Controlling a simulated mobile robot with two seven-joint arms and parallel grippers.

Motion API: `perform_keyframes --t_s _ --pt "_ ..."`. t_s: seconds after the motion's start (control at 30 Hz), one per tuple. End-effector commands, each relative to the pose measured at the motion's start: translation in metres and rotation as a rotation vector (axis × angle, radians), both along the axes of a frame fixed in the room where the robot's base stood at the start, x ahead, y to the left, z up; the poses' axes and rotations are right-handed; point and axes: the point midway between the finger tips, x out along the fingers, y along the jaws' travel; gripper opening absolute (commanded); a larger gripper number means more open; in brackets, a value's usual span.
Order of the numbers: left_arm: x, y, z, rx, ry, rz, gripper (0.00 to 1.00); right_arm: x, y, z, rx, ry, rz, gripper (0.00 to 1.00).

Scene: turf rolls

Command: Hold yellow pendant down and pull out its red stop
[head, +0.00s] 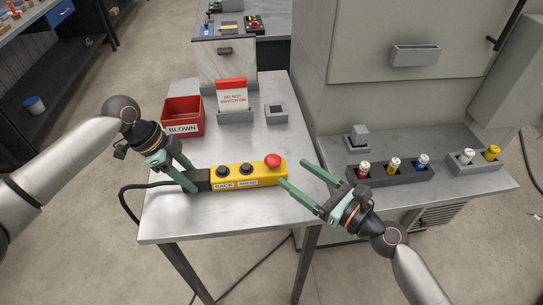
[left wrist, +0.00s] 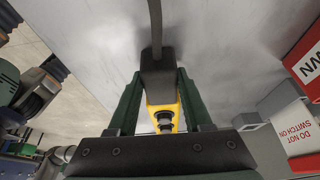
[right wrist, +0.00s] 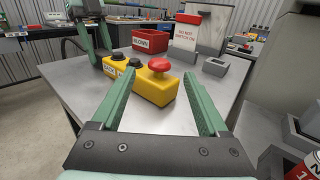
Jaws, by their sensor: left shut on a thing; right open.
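The yellow pendant (head: 249,180) lies on the metal table, with two black buttons and a red mushroom stop (head: 273,160) at its right end. My left gripper (head: 191,183) is shut on the pendant's dark cable end, which also shows between the fingers in the left wrist view (left wrist: 157,75). My right gripper (head: 292,173) is open and empty, just right of the red stop. In the right wrist view the red stop (right wrist: 159,65) stands beyond and between the open fingertips, apart from them.
A red bin marked BLOWN (head: 183,117) and a DO NOT SWITCH ON sign (head: 232,95) stand behind the pendant. A small grey holder (head: 276,113) is near them. A dark rack of fuse-like cylinders (head: 390,174) sits on the right bench. The table front is clear.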

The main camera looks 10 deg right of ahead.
Motion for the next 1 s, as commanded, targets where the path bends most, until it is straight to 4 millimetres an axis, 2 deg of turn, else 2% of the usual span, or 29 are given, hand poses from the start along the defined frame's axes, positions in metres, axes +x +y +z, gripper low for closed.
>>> perform_keyframes --t_s 0.03,0.2,0.43,0.87,1.0 --pt "-0.004 0.0 -0.006 0.008 0.012 -0.004 0.0 0.009 0.007 0.001 0.003 -0.003 0.001 0.77" --pt "-0.004 0.0 -0.006 0.008 0.012 -0.004 0.0 0.034 0.028 0.001 0.003 -0.003 0.001 0.77" --pt "-0.004 0.001 -0.007 0.008 0.012 -0.004 0.0 0.059 0.047 0.0 0.002 -0.001 0.0 0.77" --pt "-0.004 0.001 -0.007 0.008 0.012 -0.004 0.0 0.066 0.054 -0.001 0.001 0.001 0.001 0.77" --pt "-0.004 0.001 -0.007 0.008 0.012 -0.004 0.0 0.066 0.053 -0.001 0.001 0.001 0.001 0.63"
